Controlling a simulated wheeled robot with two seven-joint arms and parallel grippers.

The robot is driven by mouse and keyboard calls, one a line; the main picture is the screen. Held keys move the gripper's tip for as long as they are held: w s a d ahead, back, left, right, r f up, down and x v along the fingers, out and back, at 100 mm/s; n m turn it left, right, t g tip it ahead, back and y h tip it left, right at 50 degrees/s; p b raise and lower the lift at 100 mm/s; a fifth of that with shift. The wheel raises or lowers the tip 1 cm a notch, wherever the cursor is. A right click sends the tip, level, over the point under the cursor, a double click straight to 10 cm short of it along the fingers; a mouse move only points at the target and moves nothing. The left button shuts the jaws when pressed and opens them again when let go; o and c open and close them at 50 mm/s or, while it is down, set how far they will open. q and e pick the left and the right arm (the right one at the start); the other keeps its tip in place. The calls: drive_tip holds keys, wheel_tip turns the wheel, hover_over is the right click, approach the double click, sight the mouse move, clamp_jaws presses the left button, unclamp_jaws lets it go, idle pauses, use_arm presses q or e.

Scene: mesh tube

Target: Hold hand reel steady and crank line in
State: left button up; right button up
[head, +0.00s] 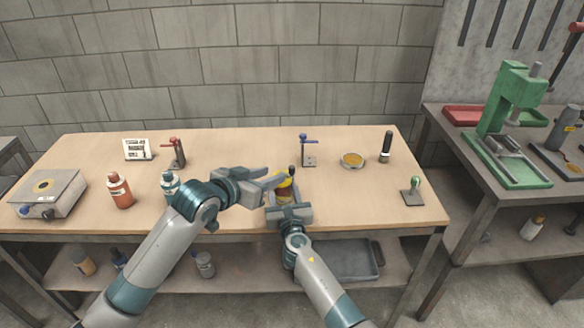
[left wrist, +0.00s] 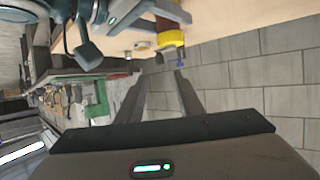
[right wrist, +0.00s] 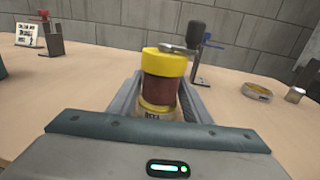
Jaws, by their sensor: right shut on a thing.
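The hand reel (head: 284,188) stands upright near the table's front edge, with yellow flanges and a reddish-brown wound spool. In the right wrist view the reel (right wrist: 162,85) sits between the fingers of my right gripper (right wrist: 160,98), which is shut on its lower part. A grey crank arm (right wrist: 177,47) lies across the top and carries a dark knob (right wrist: 197,33), pointing to the right there. My left gripper (head: 274,184) is open and empty, just left of the reel. In the left wrist view the reel (left wrist: 171,40) is beyond the open fingertips, apart from them.
A blue-handled stand (head: 309,156) and a round tin (head: 352,160) are behind and right of the reel. A red-handled stand (head: 177,155), bottles (head: 120,190) and a scale-like box (head: 48,192) are on the left. A green-knobbed stamp (head: 413,190) stands at right.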

sight(290, 169)
use_arm(q)
drive_tip(key=shift+w+d, duration=0.1)
drive_tip(key=shift+w, duration=0.05)
drive_tip(key=x, duration=1.1)
drive_tip(key=shift+w+d+f, duration=0.2)
drive_tip(key=shift+w+f, duration=0.05)
drive_tip(key=shift+c, duration=0.4)
clamp_jaws()
